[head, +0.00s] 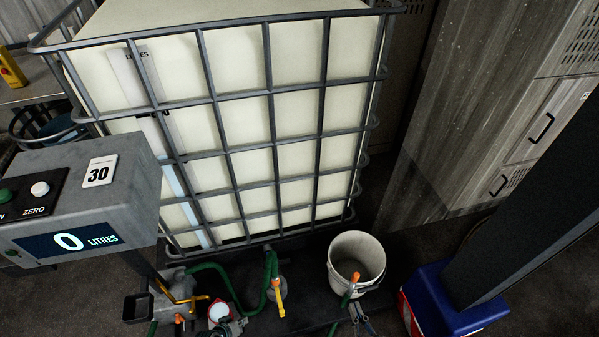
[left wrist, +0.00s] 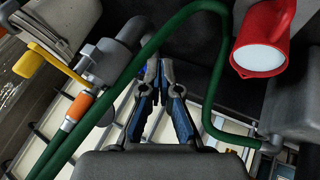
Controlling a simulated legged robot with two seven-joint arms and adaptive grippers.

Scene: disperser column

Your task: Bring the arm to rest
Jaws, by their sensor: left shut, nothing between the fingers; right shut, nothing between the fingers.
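My left gripper (left wrist: 159,78) shows in the left wrist view, its two blue-grey fingers shut with nothing between them. A green hose (left wrist: 118,84) runs close by it, and a grey valve with a yellow handle (left wrist: 68,68) is to its left. I cannot tell whether the fingers touch the hose. In the head view a small blue-grey shape at the bottom edge, below the bucket, may be a gripper, but I cannot be sure.
A caged white tank (head: 245,122) fills the middle. A bucket (head: 338,262) stands in front of it. A meter box (head: 95,195) reading 0 litres is at left. A red jug (left wrist: 281,30) is at upper right of the wrist view.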

